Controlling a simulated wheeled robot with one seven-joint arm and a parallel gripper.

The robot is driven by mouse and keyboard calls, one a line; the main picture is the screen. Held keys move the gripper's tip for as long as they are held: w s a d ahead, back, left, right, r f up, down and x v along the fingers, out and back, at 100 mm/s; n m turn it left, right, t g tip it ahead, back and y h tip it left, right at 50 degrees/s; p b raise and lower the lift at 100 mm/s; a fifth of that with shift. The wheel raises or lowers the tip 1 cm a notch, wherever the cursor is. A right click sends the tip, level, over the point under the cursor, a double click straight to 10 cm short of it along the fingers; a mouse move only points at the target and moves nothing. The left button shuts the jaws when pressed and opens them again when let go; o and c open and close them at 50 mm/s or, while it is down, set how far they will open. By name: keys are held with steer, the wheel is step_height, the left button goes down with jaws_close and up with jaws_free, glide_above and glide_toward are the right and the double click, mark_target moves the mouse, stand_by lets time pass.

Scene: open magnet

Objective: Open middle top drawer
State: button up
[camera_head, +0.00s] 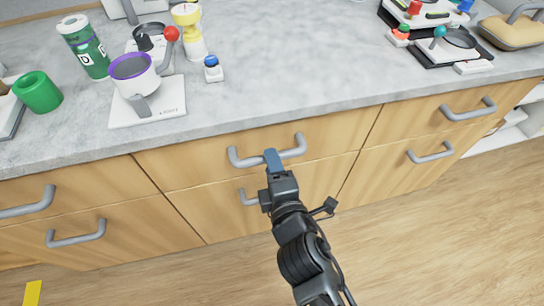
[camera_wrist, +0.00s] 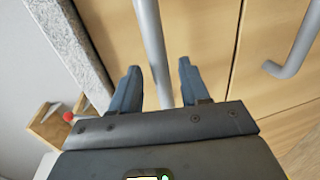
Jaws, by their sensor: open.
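The middle top drawer (camera_head: 200,167) is a wooden front below the grey counter and looks closed. Its grey bar handle (camera_head: 241,161) runs across the upper part of the front. My gripper (camera_head: 272,158) is at this handle, near the middle of the bar. In the wrist view, my gripper (camera_wrist: 160,82) is open, with its two blue fingers apart. The handle (camera_wrist: 154,50) lies between the fingers or just beyond their tips; I cannot tell how deep it sits.
The lower middle drawer's handle (camera_head: 248,197) is just below, partly hidden by my arm. Drawers with handles stand left (camera_head: 28,204) and right (camera_head: 468,110). The counter (camera_head: 290,75) holds a green mug (camera_head: 38,92), a purple-rimmed cup (camera_head: 133,76) and other items.

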steer(key=shift+x, duration=1.55)
jaws_close()
